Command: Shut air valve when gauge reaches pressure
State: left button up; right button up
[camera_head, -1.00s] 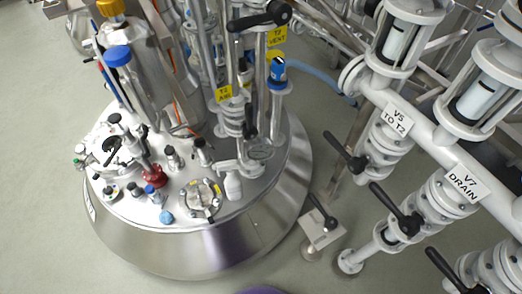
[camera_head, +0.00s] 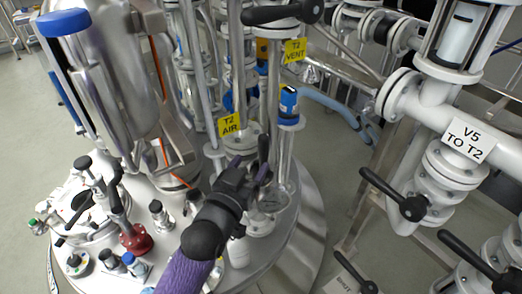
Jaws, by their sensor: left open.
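The yellow "T2 AIR" label (camera_head: 229,124) hangs on the pipework above the steel tank lid. A black valve lever (camera_head: 263,149) stands nearly upright just right of and below this label. Whether the fingers touch the lever cannot be told; my gripper hides part of the valve body. A blue-headed instrument (camera_head: 289,103) stands on a pipe to the right; no pressure reading is legible. My right gripper is not in view.
The yellow "T2 VENT" label (camera_head: 294,50) hangs below a long black lever (camera_head: 283,13) at the top. The "V5 TO T2" pipe (camera_head: 468,138) and its black lever (camera_head: 394,194) stand at right. Lid fittings, including a red one (camera_head: 135,238), crowd the left.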

aim_at(261, 149)
pick_arm(q)
jog(key=b+x, duration=0.3)
jog(key=x, duration=0.5)
jog(key=shift+d+f+b, duration=0.1)
jog(key=shift+b, duration=0.3)
jog(key=shift+w+d, duration=0.15)
jog(key=shift+w, duration=0.3)
jog(key=c, duration=0.9)
grip_shut()
